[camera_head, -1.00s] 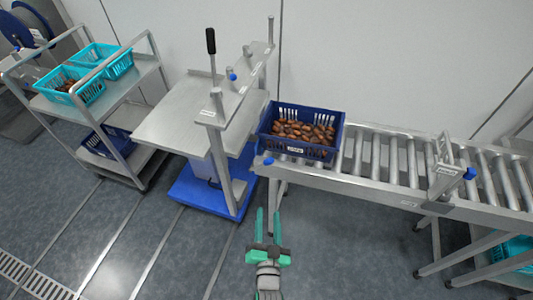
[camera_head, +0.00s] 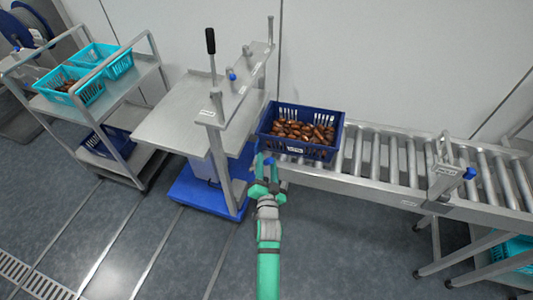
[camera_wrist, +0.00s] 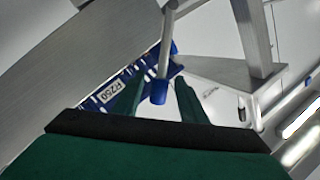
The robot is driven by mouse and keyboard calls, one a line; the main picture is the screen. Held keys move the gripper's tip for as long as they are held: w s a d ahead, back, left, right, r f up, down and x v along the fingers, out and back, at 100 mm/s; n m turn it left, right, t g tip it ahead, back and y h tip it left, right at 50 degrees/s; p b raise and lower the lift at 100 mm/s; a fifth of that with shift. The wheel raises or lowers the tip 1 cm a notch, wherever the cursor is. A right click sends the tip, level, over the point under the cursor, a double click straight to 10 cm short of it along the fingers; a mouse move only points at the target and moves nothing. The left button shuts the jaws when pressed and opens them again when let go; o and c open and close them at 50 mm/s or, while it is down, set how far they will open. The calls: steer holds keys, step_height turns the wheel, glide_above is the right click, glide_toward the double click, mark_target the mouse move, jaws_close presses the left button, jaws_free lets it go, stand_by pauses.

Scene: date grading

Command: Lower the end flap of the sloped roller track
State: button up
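The roller track (camera_head: 395,160) runs from the centre to the right edge in the head view. A blue-tipped lever stands at its left end; the wrist view shows its blue grip (camera_wrist: 160,90). My gripper (camera_head: 266,170) is at that left end, below the crate's front left corner. In the wrist view its two green fingers stand apart on either side of the blue grip, with gaps showing. The end flap itself cannot be made out clearly behind my gripper. A dark blue crate (camera_head: 264,128) of brown dates sits on the track's left end; its label shows in the wrist view.
A steel table (camera_head: 165,120) with an upright frame and black-knobbed lever stands left of the track on a blue base. A labelled gate (camera_head: 446,172) with a blue knob crosses the track. A cart (camera_head: 125,95) with teal baskets is far left. Front floor is clear.

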steer(key=shift+w, duration=2.4)
steer(key=shift+c, duration=0.3)
jaws_close()
